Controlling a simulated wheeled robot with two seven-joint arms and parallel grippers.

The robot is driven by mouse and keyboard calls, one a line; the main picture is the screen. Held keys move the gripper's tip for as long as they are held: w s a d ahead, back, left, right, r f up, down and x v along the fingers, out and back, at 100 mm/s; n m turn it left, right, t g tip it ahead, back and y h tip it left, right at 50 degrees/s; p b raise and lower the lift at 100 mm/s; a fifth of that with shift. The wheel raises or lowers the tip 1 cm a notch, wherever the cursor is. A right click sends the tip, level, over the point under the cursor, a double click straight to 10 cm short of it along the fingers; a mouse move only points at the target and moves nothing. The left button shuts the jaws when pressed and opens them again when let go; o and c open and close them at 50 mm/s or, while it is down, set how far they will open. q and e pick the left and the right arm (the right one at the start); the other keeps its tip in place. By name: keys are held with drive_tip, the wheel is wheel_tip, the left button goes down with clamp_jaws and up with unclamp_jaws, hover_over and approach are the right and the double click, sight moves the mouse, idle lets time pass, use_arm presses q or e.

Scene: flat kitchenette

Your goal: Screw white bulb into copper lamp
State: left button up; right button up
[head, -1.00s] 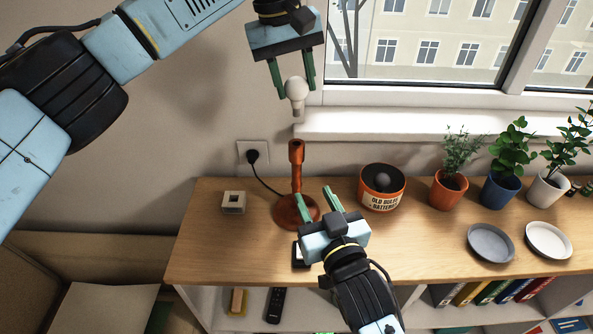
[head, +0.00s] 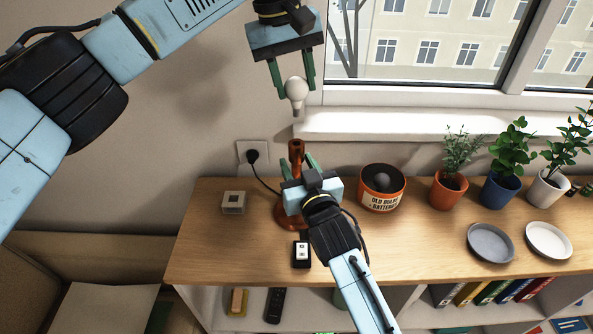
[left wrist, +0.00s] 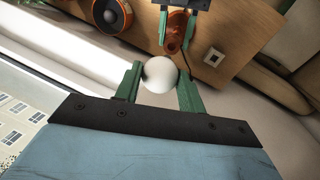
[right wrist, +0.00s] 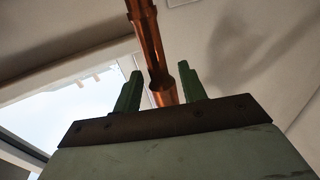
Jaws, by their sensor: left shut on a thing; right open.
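The copper lamp (head: 296,150) stands upright on the wooden shelf top, its lower stem and part of its base hidden by my right gripper. My left gripper (head: 292,86) is shut on the white bulb (head: 297,90), which hangs base down above the lamp's socket, with a gap between them. In the left wrist view the bulb (left wrist: 159,75) sits between the two green fingers. My right gripper (head: 297,165) is open at the lamp stem. In the right wrist view the copper stem (right wrist: 152,55) runs up between the open fingers (right wrist: 160,88).
An orange tin of old bulbs (head: 381,188) stands just right of the lamp. A small beige box (head: 233,203) lies to the left, and a black switch (head: 301,254) in front. Potted plants and two plates (head: 490,243) fill the right side. The window sill (head: 400,124) is behind.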

drive_tip(key=shift+w+a, duration=0.2)
drive_tip(key=shift+w, duration=0.5)
drive_tip(key=shift+c, duration=0.2)
clamp_jaws()
